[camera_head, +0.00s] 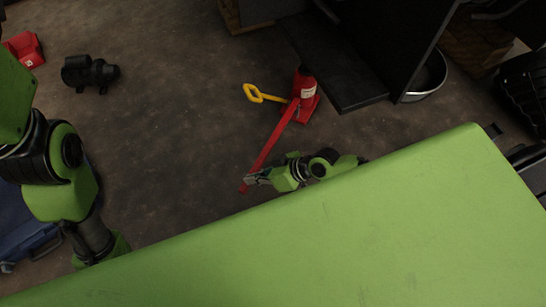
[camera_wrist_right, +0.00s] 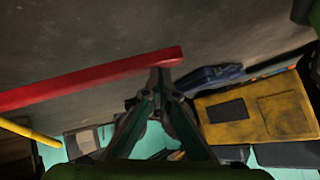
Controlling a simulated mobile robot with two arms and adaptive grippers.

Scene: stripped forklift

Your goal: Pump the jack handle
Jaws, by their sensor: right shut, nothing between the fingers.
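The red bottle jack (camera_head: 304,86) stands on the floor by a dark plate at upper middle of the head view. Its long red handle (camera_head: 270,147) slopes down and left towards my right gripper (camera_head: 253,180). In the right wrist view the handle (camera_wrist_right: 90,84) crosses from the left and its free end lies just beyond the fingertips of the right gripper (camera_wrist_right: 160,85). The fingers are together with nothing between them. I cannot tell whether the tips touch the handle. My left arm shows at the left of the head view, but its gripper does not.
A yellow loop-ended bar (camera_head: 262,94) is beside the jack; I cannot tell if it is attached. Dark forklift parts (camera_head: 395,45) and a round metal pan (camera_head: 427,80) are at upper right. A black object (camera_head: 90,73) lies at upper left. The floor left of the handle is clear.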

